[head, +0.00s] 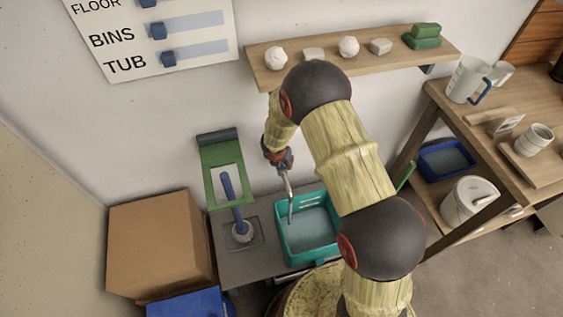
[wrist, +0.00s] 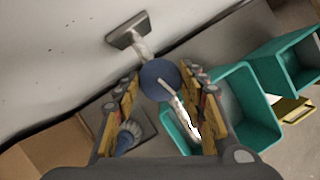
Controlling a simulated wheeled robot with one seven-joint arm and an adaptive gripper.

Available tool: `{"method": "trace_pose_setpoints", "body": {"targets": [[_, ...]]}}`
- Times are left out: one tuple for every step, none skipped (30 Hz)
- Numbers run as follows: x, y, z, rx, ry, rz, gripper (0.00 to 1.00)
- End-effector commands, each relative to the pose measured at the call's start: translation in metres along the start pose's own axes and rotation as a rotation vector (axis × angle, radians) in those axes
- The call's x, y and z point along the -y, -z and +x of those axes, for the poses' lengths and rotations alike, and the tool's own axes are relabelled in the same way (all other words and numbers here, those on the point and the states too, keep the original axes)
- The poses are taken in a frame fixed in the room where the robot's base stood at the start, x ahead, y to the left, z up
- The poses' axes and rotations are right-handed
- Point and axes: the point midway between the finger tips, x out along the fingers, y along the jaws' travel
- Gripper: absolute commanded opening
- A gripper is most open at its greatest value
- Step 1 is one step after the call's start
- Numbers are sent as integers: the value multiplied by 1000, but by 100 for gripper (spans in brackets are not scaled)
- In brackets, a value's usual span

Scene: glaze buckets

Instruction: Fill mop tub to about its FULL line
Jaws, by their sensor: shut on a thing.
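The mop tub (head: 283,245) is a teal open box on the grey counter, with grey-blue water covering its inside. Its teal walls also show at the right in the wrist view (wrist: 262,90). No FULL line can be made out. My gripper (head: 284,160) is above the tub's far left side. In the wrist view its fingers close around a round dark blue knob (wrist: 160,79) in front of a metal wall fitting (wrist: 128,31). A pale, thin spout or stream (head: 289,190) runs from below my gripper to the tub's left side; I cannot tell how much is water.
A cardboard box (head: 160,243) is further left. A wall shelf (head: 266,75) with small items hangs above. A wooden bench (head: 470,120) with jugs stands right. A slider board (head: 160,35) reads FLOOR, BINS, TUB.

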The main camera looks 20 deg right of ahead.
Motion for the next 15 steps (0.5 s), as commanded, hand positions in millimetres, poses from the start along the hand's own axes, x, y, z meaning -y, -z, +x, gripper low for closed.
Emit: {"method": "trace_pose_setpoints", "body": {"targets": [[-1, -1, -1, 2, -2, 0, 16], [-1, -1, -1, 2, -2, 0, 16], [-1, -2, -1, 2, -2, 0, 42], [-1, -2, -1, 2, -2, 0, 43], [-1, -2, -1, 2, -2, 0, 45], [-1, -1, -1, 2, -2, -1, 47], [-1, -1, 0, 2, -2, -1, 49], [-1, -1, 0, 2, -2, -1, 51], [-1, -1, 0, 1, -2, -1, 53], [0, -1, 0, 1, -1, -1, 55], [0, -1, 0, 1, -1, -1, 56], [0, -1, 0, 1, -1, -1, 59], [0, -1, 0, 1, -1, -1, 59], [0, -1, 0, 1, -1, -1, 59], [0, 0, 0, 1, -1, -1, 59]]}}
